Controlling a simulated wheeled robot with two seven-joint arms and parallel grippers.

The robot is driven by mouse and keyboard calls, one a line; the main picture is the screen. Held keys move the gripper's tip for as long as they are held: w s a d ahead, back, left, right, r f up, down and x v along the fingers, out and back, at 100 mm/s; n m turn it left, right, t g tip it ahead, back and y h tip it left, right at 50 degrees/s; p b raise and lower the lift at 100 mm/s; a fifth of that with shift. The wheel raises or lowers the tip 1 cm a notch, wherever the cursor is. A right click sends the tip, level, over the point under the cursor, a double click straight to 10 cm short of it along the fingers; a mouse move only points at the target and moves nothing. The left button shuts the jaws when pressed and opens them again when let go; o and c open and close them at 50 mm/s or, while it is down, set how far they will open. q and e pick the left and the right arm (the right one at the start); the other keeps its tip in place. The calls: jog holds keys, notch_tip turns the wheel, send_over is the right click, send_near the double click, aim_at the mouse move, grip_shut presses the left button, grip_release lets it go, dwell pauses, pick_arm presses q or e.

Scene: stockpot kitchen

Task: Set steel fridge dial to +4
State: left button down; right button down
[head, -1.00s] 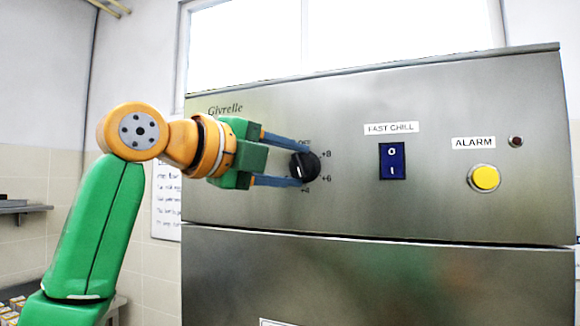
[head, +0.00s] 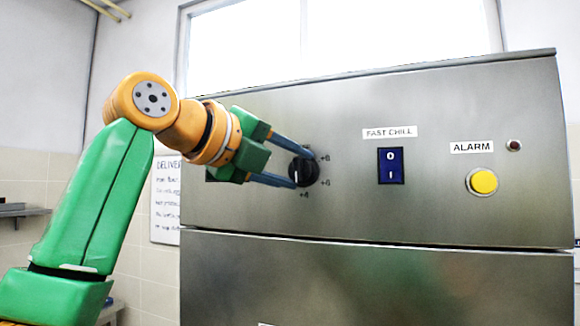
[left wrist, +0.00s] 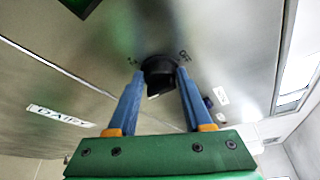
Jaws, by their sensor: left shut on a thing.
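The black fridge dial (head: 304,173) sits on the upper steel front of the fridge, with the marks +8, +6 and +4 (head: 304,195) around its right side and below. A pale line on its face looks roughly upright and low; the exact mark it points at I cannot tell. My left gripper (head: 302,168) is shut on the dial, its blue fingers on the upper right and lower left of the knob. In the left wrist view the dial (left wrist: 159,66) is between the fingertips (left wrist: 160,74), with the OFF mark beside it. My right gripper is not in view.
Right of the dial on the steel panel (head: 450,120) are a blue FAST CHILL rocker switch (head: 391,166), a yellow ALARM button (head: 483,182) and a small dark red lamp (head: 514,145). A written wall sheet (head: 165,200) hangs behind my left arm.

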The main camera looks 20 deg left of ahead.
pick_arm(q)
jog(key=shift+f, duration=0.2)
jog(key=shift+c, duration=1.6)
grip_release()
jog(key=shift+s+r, duration=0.1)
jog(key=shift+s+a, duration=0.1)
jog(key=shift+s, duration=0.15)
jog(key=b+v, duration=0.1)
jog(key=v, duration=0.5)
jog(key=shift+s, duration=0.35)
jog(key=shift+w, duration=0.15)
